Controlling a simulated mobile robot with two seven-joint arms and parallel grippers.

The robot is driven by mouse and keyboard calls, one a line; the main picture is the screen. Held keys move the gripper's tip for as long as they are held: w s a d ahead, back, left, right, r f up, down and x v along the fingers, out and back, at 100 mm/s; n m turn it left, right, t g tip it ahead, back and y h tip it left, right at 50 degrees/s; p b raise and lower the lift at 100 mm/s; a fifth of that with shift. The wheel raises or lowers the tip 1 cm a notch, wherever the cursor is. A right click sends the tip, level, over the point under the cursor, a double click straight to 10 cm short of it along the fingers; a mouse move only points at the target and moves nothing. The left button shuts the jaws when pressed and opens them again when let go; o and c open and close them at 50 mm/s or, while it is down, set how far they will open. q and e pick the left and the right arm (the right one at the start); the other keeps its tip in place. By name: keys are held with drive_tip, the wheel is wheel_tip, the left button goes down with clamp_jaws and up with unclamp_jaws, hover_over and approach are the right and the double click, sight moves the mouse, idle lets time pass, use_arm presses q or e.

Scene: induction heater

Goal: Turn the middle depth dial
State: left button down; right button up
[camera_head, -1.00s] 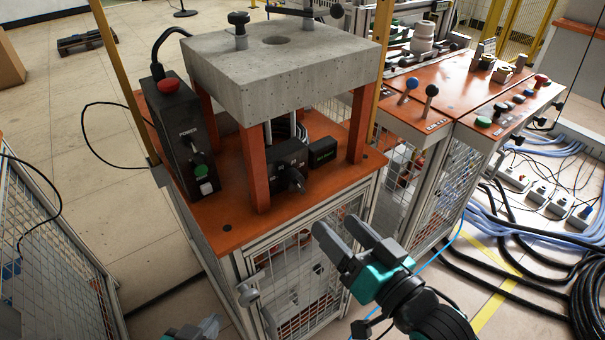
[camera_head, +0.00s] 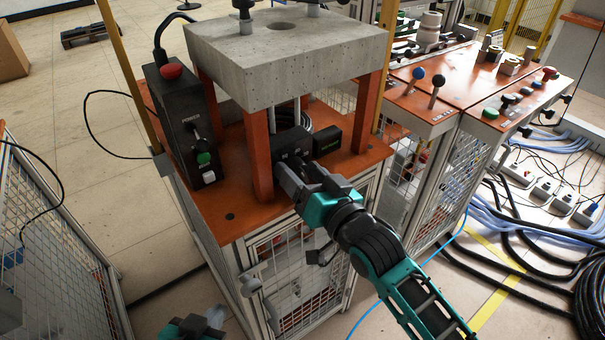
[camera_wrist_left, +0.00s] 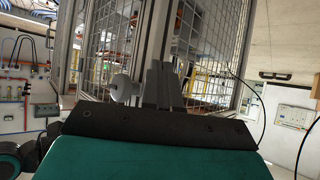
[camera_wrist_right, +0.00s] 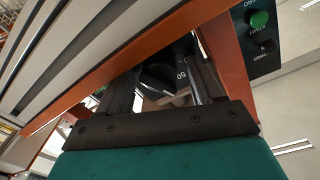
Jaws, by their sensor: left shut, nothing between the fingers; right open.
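The depth dial is a dark round knob (camera_wrist_right: 156,76) on a black box (camera_head: 290,143) under the concrete block. In the right wrist view it lies between the open fingers, with white scale marks such as "50" beside it. In the head view my right gripper (camera_head: 297,178) covers it. My right gripper (camera_wrist_right: 163,88) is open around or just in front of the dial; I cannot tell whether the fingers touch it. My left gripper (camera_wrist_left: 162,85) is shut and empty, low in front of the mesh cabinet; its teal body shows at the head view's bottom edge.
The concrete block (camera_head: 290,70) stands on orange posts (camera_head: 257,155) close beside my right gripper. A black control box (camera_head: 180,125) with a red button stands at the left of the orange top (camera_head: 235,222). Another orange console (camera_head: 460,75) stands to the right.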

drive_tip(key=shift+c, duration=0.3)
drive_tip(key=c, duration=0.9)
use_arm(q)
drive_tip(key=shift+r, duration=0.1)
use_arm(e)
drive_tip(key=shift+c, duration=0.3)
